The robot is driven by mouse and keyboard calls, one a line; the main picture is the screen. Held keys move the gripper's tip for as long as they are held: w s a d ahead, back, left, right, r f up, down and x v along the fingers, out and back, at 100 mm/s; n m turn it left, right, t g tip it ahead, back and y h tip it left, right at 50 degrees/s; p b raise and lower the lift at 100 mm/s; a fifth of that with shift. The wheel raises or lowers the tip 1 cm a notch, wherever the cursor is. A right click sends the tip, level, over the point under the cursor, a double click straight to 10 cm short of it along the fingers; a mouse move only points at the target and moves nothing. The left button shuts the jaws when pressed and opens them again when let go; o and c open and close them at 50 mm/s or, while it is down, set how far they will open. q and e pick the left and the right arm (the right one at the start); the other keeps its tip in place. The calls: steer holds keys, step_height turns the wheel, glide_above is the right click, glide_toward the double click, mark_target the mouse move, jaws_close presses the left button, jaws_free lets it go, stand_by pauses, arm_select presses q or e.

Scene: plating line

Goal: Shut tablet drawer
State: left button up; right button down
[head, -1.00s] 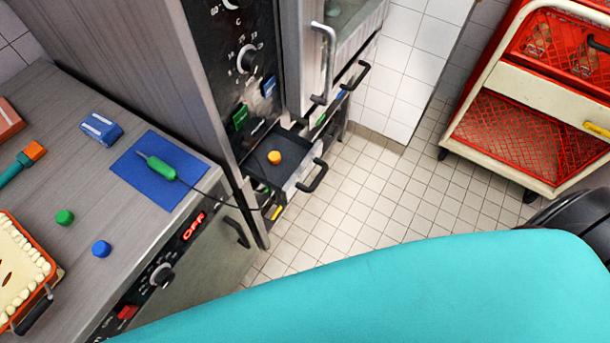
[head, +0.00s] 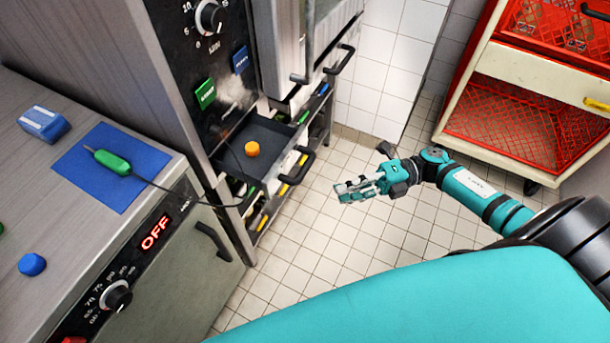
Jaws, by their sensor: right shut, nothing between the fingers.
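The tablet drawer (head: 270,137) is a dark shallow tray with a light front and a black handle (head: 298,166). My right gripper (head: 345,190) is shut and empty. It is right of the drawer handle, apart from it, over the tiled floor. My left gripper is not in view.
A steel counter (head: 30,160) at left carries a blue mat (head: 112,166) with a green probe (head: 112,162), whose cable runs towards the cabinet. A cart with red crates (head: 510,125) stands at right. The tiled floor between is free.

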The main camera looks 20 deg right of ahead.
steer(key=w+a+p, duration=0.3)
steer(key=w+a, duration=0.1)
steer(key=a, duration=0.8)
steer(key=shift+w, duration=0.2)
steer(key=shift+w, duration=0.1)
